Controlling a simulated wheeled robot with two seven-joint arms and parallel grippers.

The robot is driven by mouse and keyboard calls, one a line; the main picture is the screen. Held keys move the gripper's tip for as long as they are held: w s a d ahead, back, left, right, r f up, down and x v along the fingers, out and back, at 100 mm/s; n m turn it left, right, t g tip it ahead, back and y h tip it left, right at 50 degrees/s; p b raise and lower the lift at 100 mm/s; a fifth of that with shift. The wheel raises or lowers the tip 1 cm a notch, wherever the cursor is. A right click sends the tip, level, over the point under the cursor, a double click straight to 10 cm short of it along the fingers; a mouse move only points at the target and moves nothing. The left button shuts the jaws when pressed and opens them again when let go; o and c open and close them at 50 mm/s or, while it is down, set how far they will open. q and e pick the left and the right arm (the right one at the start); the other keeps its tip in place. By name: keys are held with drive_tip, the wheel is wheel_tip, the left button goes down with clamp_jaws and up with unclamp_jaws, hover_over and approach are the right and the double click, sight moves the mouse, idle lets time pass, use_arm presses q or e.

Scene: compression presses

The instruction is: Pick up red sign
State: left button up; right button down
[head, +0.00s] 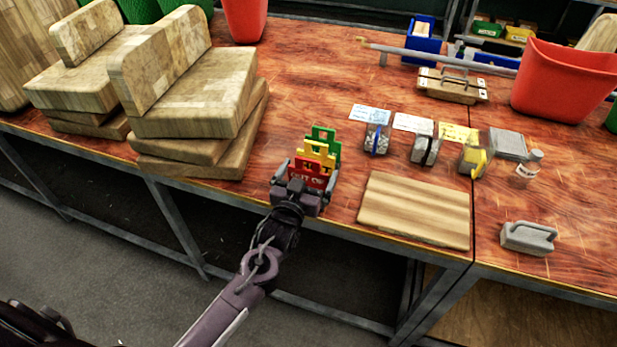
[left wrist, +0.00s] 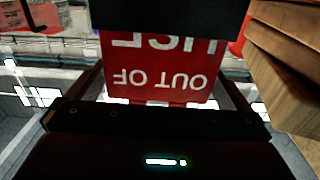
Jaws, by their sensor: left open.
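The red sign (head: 309,174) stands upright at the front edge of the wooden table, in front of a yellow sign (head: 318,152) and a green sign (head: 325,139). In the left wrist view the red sign (left wrist: 160,75) fills the middle, its white lettering upside down. My left gripper (head: 305,180) is open at the red sign, with one finger on each side of it. I cannot tell whether the fingers touch it. The lower part of the sign is hidden behind the gripper. My right gripper is not in view.
Stacked wooden blocks (head: 200,90) stand left of the signs. A flat wooden board (head: 415,209) lies to the right, with several small blocks and cards behind it. A grey handled block (head: 529,238) sits farther right. Red bins (head: 565,82) stand at the back.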

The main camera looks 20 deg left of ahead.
use_arm(q)
drive_tip(key=shift+w, duration=0.8)
drive_tip(key=shift+c, duration=0.4)
drive_tip(key=c, duration=0.6)
drive_tip(key=shift+c, duration=0.2)
